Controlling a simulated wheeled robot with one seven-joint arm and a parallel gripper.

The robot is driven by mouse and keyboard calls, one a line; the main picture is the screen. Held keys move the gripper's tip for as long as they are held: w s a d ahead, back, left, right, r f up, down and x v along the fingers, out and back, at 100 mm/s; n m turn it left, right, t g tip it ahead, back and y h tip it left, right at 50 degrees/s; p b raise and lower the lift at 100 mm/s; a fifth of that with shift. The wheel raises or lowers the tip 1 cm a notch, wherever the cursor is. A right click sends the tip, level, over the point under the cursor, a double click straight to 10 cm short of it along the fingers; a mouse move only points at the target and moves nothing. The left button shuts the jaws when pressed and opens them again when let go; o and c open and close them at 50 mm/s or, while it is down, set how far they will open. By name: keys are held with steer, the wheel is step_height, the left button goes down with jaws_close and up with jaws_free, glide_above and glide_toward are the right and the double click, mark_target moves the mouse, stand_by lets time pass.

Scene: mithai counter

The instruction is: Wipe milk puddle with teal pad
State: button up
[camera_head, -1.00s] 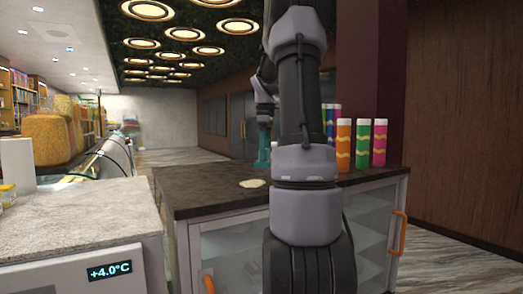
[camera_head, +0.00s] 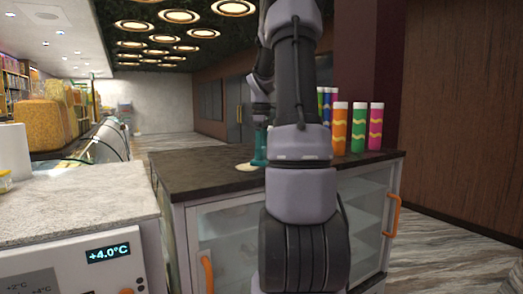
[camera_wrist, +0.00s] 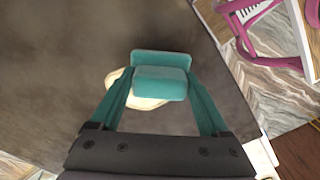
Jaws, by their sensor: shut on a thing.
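The milk puddle (camera_head: 243,168) is a small cream patch on the dark countertop (camera_head: 200,172), left of my arm. In the wrist view the puddle (camera_wrist: 147,103) shows around the near and left sides of the teal pad (camera_wrist: 160,82), which hides the rest of it. My gripper (camera_wrist: 160,88) has teal fingers shut on the pad from both sides. In the head view my gripper (camera_head: 259,148) points down at the puddle's right edge, partly behind my arm. Whether the pad presses on the counter I cannot tell.
Orange, green and pink patterned cylinders (camera_head: 358,128) stand on the counter right of my arm, with blue ones behind it. A pale stone counter (camera_head: 80,205) with a +4.0°C display is at the left. The dark countertop left of the puddle is clear.

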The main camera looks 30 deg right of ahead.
steer(key=shift+f, duration=1)
stand_by(0.3)
steer(key=shift+w+d+r, duration=0.1)
steer(key=shift+w, duration=2)
steer(key=shift+w+d, duration=0.1)
steer(key=shift+w, duration=1.75)
steer(key=shift+w, duration=1.75)
